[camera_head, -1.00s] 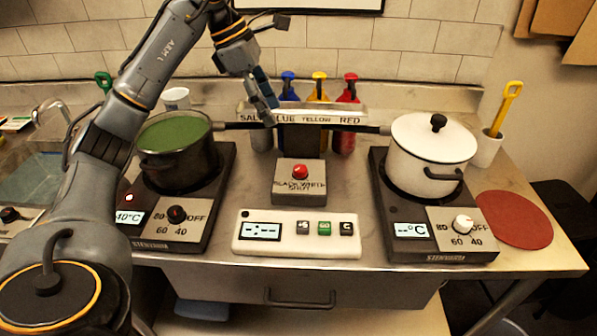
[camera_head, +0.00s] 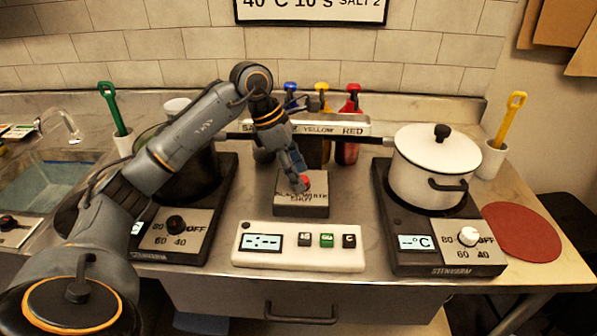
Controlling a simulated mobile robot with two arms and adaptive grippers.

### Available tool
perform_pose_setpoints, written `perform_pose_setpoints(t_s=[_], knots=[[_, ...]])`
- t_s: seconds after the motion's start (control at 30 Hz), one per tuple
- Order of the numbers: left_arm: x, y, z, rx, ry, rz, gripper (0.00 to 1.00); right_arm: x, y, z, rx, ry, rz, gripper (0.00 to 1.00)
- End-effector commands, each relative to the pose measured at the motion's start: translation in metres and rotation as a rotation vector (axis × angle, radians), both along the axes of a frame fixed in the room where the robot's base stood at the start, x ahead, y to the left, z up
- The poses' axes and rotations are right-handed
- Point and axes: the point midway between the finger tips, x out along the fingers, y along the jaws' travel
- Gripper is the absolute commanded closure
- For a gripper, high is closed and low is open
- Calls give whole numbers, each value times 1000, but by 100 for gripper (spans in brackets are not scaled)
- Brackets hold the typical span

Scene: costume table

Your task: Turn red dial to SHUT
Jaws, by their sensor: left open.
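The red dial (camera_head: 306,182) sits on top of a grey box (camera_head: 301,206) in the middle of the counter. The box's label reads BLACK, WHITE and SHUT. My left gripper (camera_head: 297,172) is open and points down at the dial, its fingers right at it and hiding part of it. I cannot tell whether the fingers touch the dial or which word it points to. My right gripper is not in view.
A white timer panel (camera_head: 299,247) lies in front of the box. A dark pot (camera_head: 195,165) on a left hotplate is partly behind my arm. A white pot (camera_head: 430,170) stands on the right hotplate (camera_head: 445,258). Colored bottles (camera_head: 347,150) stand behind.

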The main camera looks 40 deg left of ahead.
Motion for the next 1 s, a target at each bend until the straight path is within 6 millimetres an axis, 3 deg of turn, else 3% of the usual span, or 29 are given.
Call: perform_pose_setpoints(t_s=[0.37,0.63,1.0], knots=[[1,-2,-6,1,0,0,49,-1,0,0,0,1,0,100],[1,-2,-6,0,-1,0,100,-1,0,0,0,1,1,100],[1,-2,-7,2,-1,54,100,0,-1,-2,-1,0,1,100]])
